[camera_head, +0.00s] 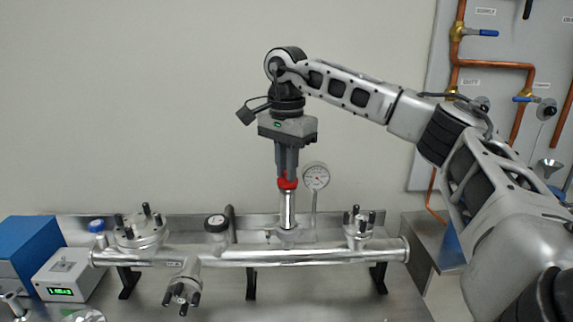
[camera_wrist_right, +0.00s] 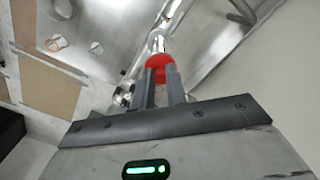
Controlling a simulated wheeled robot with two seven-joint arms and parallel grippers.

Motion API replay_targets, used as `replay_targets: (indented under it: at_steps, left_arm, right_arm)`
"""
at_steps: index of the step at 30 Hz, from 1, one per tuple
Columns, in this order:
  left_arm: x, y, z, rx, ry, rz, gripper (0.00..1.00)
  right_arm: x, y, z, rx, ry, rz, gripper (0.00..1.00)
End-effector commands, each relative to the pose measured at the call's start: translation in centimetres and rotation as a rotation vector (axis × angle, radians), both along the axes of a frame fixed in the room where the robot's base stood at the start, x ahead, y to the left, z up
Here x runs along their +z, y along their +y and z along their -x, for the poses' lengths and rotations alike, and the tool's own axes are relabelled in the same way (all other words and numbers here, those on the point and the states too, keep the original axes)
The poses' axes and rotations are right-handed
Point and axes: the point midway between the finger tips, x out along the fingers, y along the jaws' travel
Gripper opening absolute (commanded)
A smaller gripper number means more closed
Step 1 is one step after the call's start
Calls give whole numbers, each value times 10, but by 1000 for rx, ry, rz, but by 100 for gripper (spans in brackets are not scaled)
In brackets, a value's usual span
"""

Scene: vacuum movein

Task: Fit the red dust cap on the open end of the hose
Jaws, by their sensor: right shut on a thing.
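The red dust cap (camera_head: 287,184) is between the fingertips of my right gripper (camera_head: 287,177), which points straight down and is shut on it. In the right wrist view the red cap (camera_wrist_right: 159,67) shows between and just beyond the two grey fingers (camera_wrist_right: 160,84). An upright shiny metal tube (camera_head: 288,210), which looks like the hose, stands directly below the cap on the long pipe. The cap appears at its top end. I cannot tell whether the cap is seated or only touching, since the tube's end is hidden. My left gripper is not in view.
A round dial gauge (camera_head: 316,177) stands close to the right of the tube. The horizontal steel manifold (camera_head: 300,256) has bolted flanged ports, including one on the right (camera_head: 359,228). A blue box (camera_head: 28,245) and a display unit (camera_head: 68,275) stand at left.

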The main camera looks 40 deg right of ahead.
Motion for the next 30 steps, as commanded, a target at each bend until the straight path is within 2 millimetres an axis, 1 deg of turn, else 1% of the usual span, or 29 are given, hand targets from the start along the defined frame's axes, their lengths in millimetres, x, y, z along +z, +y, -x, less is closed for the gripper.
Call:
replay_targets:
  at_steps: [12, 30]
  left_arm:
    - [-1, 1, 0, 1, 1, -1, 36]
    - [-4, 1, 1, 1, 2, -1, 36]
  right_arm:
    - [0, 0, 0, 0, 0, 0, 0]
    - [-7, 0, 0, 0, -1, -1, 0]
